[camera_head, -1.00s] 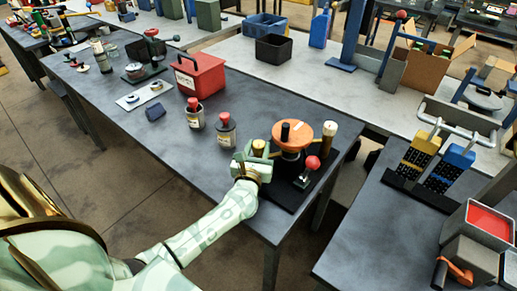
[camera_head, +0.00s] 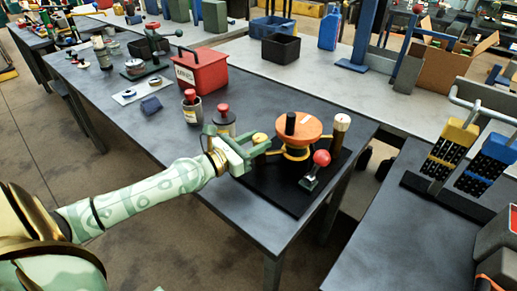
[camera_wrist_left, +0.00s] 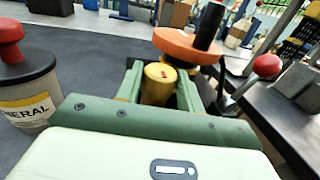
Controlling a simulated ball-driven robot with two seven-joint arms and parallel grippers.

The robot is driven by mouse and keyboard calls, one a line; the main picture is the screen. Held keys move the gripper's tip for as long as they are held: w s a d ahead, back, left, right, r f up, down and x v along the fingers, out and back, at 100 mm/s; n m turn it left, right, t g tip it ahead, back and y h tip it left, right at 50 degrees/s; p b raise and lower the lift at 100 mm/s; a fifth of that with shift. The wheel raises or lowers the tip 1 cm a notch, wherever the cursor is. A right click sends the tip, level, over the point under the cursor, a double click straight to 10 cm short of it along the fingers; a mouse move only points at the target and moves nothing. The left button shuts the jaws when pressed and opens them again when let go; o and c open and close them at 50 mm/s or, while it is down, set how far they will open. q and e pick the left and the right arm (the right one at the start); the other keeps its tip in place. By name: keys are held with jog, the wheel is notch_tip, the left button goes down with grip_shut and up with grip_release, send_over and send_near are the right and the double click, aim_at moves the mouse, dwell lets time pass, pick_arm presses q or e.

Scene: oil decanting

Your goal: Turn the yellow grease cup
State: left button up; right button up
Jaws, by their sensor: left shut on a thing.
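The yellow grease cup (camera_head: 260,137) stands at the left side of the orange-topped device (camera_head: 297,126) on a black base plate (camera_head: 281,196). It also shows in the left wrist view (camera_wrist_left: 158,80), with a red mark on its top, between the two green fingers. My left gripper (camera_head: 256,147) reaches in from the left and is shut on the grease cup. The lower part of the cup is hidden by the gripper. My right gripper is not in view.
A red-knobbed lever (camera_head: 320,160) and a tan-handled post (camera_head: 340,130) stand close on the device's right. Two red-topped cans (camera_head: 224,122) (camera_head: 192,106) and a red box (camera_head: 202,72) stand left of it. The table's front left is clear.

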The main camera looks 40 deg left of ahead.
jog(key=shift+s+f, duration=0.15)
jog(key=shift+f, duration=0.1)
pick_arm(q)
jog(key=o, duration=0.7)
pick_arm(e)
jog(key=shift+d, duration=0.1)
pick_arm(q)
jog(key=b+v, duration=0.1)
jog(key=v, duration=0.2)
jog(key=b+v, duration=0.2)
jog(key=v, duration=0.1)
jog(key=b+v, duration=0.1)
jog(key=v, duration=0.3)
jog(key=shift+f, duration=0.35)
jog(key=v, duration=0.6)
jog(key=shift+s+a+r, duration=0.15)
jog(key=shift+r, duration=0.25)
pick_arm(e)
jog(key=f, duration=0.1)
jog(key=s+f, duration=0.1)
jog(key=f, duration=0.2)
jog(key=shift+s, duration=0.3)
